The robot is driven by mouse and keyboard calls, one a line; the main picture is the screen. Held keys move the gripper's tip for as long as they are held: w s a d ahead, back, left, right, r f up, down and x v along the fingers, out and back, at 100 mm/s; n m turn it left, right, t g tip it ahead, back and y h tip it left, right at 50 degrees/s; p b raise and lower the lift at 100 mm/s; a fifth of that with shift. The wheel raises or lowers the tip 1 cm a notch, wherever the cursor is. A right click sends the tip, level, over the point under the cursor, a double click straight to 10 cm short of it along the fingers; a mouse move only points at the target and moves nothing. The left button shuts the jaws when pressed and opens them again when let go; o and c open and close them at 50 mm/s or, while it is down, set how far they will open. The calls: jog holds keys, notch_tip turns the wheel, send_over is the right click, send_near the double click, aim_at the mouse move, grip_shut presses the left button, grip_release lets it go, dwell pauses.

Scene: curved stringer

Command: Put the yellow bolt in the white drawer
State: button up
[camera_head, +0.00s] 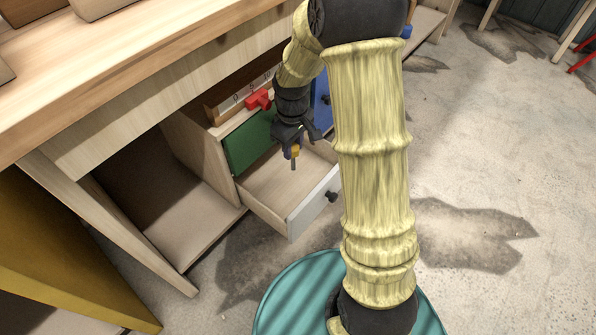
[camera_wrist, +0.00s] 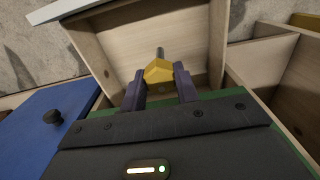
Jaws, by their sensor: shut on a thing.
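My gripper (camera_head: 294,148) is shut on the yellow bolt (camera_head: 295,151), which hangs with its grey shank pointing down. The bolt (camera_wrist: 159,72) also shows in the wrist view, its yellow head between the two fingertips (camera_wrist: 160,78) and its shank pointing away. The white drawer (camera_head: 315,196) is pulled open, with a white front, a black knob and a bare wooden inside. The gripper and bolt are over the back part of the open drawer in the head view. In the wrist view the drawer's wooden floor lies behind the bolt. The drawer looks empty.
A red item (camera_head: 259,99) sits at the upper compartment. The wooden workbench (camera_head: 120,75) overhangs at left. Open concrete floor (camera_head: 480,170) lies to the right.

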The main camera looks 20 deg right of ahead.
notch_tip(320, 180, down, 8)
jog(key=w+d+b, duration=0.1)
jog(key=b, duration=0.3)
jog(key=shift+d+r, duration=0.25)
jog(key=shift+d, duration=0.1)
jog(key=shift+w+b, duration=0.1)
jog(key=shift+b, duration=0.2)
notch_tip(320, 180, down, 4)
jog(key=b, duration=0.2)
jog(key=shift+f+b, duration=0.25)
jog(key=shift+b, duration=0.1)
jog(key=shift+f, duration=0.1)
jog(key=o, duration=1.1)
